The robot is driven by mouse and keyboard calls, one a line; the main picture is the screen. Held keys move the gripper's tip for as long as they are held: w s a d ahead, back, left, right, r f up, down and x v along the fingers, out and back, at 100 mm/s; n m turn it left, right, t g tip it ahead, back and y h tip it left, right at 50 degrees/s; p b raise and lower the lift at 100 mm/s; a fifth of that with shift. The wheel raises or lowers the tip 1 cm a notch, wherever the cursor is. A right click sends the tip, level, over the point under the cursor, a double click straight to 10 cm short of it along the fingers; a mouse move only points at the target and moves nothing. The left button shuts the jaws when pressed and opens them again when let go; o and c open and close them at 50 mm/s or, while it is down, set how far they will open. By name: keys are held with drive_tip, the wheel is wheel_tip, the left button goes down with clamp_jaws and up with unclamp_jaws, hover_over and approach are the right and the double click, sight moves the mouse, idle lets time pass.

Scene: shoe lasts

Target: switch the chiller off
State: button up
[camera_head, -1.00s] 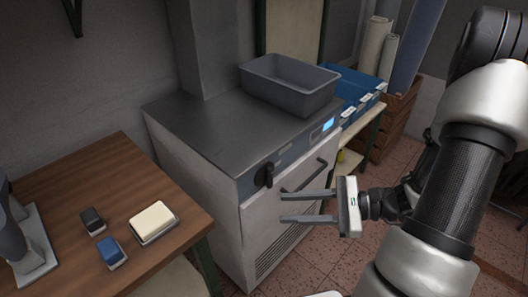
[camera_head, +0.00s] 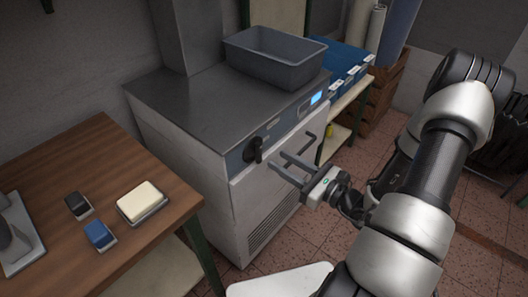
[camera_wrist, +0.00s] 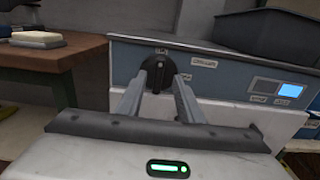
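The chiller (camera_head: 200,140) is a grey metal cabinet with a dark steel top and a blue-grey control strip. A black rotary knob (camera_head: 254,150) sits on that strip, and it also shows in the wrist view (camera_wrist: 157,74). A small display (camera_head: 316,97) to the right of the knob is lit blue, also in the wrist view (camera_wrist: 290,90). My gripper (camera_head: 278,162) is open and empty in front of the strip. In the wrist view its two fingers (camera_wrist: 156,92) point at the knob, one to either side. I cannot tell whether they touch it.
A grey bin (camera_head: 275,58) stands on the chiller top. A bar handle (camera_head: 306,143) is on the chiller front below the strip. A wooden table (camera_head: 150,180) at left holds a cream block (camera_head: 139,201), a blue brush-like block (camera_head: 100,235) and a dark one. Blue boxes (camera_head: 345,58) stand behind.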

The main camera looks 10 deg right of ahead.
sight(261, 149)
drive_tip(key=x, duration=0.7)
drive_tip(key=shift+w+a, duration=0.1)
clamp_jaws()
